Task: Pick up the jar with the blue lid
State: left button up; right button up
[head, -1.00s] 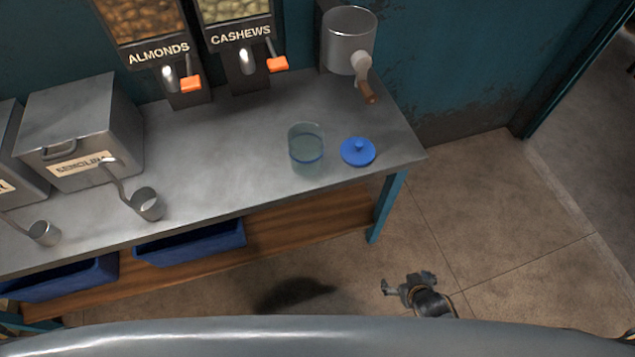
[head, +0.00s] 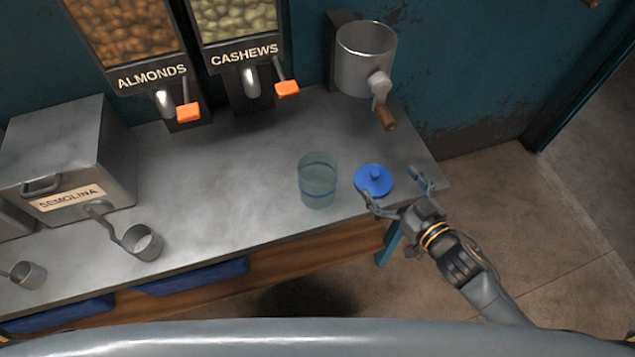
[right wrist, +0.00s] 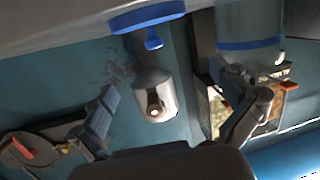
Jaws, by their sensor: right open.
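A clear glass jar (head: 318,185) with a blue band stands upright near the front edge of the metal counter. The round blue lid (head: 374,181) with a knob lies on the counter to the right of the jar, apart from it. My right gripper (head: 396,188) is open and empty at the counter's front right corner. One finger is close to the lid's near edge; I cannot tell whether it touches. The right wrist view appears upside down, with the lid (right wrist: 146,17) above the gap between the fingers and the jar (right wrist: 247,30) to the right. My left gripper is not in view.
A metal grinder (head: 366,58) with a wooden-handled crank is on the wall behind the lid. The almonds (head: 128,35) and cashews (head: 235,22) dispensers, the semolina bin (head: 65,150) and metal scoops are farther left. The counter's middle (head: 225,150) is clear.

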aim_at(335, 182)
jog(key=s+a+r+n+g+y, duration=0.2)
jog(key=s+a+n+g+y, duration=0.3)
jog(key=y, duration=0.3)
jog(key=shift+n, duration=0.5)
jog(key=x, duration=0.6)
jog(key=shift+w+a+p, duration=0.25)
jog(key=shift+p, duration=0.1)
jog(key=x, duration=0.5)
jog(key=shift+w+a+f, duration=0.2)
jog(key=shift+a+f, duration=0.1)
jog(key=shift+f, duration=0.1)
jog(key=c, duration=1.2)
